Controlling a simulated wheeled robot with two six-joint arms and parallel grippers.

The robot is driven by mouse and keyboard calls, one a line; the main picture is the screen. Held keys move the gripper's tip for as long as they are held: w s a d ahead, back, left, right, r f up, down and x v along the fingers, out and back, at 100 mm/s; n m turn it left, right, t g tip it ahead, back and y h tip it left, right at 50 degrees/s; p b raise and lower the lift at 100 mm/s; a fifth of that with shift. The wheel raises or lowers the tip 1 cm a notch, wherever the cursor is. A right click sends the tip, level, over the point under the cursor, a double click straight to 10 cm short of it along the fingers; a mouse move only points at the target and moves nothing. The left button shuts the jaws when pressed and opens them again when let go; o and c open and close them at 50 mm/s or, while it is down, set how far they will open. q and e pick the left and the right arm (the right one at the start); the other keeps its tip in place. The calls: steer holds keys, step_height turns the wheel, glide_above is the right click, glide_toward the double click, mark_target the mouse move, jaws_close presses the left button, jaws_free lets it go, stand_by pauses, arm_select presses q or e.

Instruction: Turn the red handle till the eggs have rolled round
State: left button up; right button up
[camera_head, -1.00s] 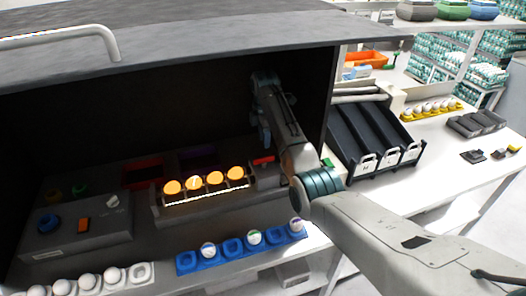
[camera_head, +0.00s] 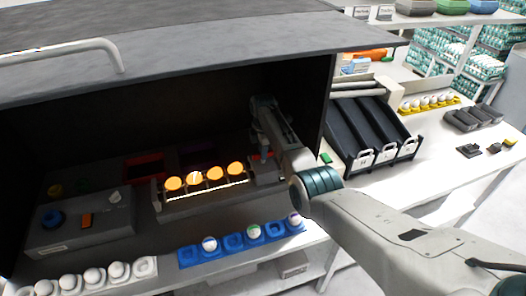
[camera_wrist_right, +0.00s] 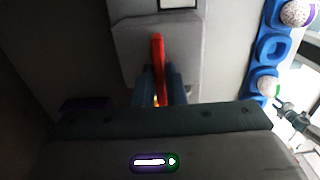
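Four glowing orange eggs lie in a row on a lit rack (camera_head: 208,204) inside the dark box. The red handle (camera_wrist_right: 157,58) stands out from a grey block at the rack's right end, and in the right wrist view it points up the picture. My right gripper (camera_wrist_right: 160,86) has its two blue-grey fingers close together, one on each side of the handle, and looks shut on it. In the head view the right gripper (camera_head: 264,150) reaches down at the handle, and its arm hides part of the block. My left gripper is not in view.
A control box (camera_head: 80,228) with a blue knob stands left of the rack. A blue egg tray (camera_head: 188,256) and a white egg tray (camera_head: 146,266) lie in front. Black chutes (camera_head: 372,135) stand right of the dark box's side wall.

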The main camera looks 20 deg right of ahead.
jaws_close()
steer(key=shift+m, duration=0.5)
steer(key=m+p, duration=0.1)
steer(key=m, duration=0.3)
steer(key=shift+r+m+p, duration=0.1)
steer(key=shift+m+p, duration=0.2)
steer(key=shift+m, duration=0.1)
steer(key=m, duration=1)
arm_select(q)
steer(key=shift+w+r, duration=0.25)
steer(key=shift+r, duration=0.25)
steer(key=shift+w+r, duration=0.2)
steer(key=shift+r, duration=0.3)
arm_select(e)
steer(key=m, duration=0.5)
steer(key=shift+m, duration=0.4)
steer(key=o, duration=0.7)
jaws_free()
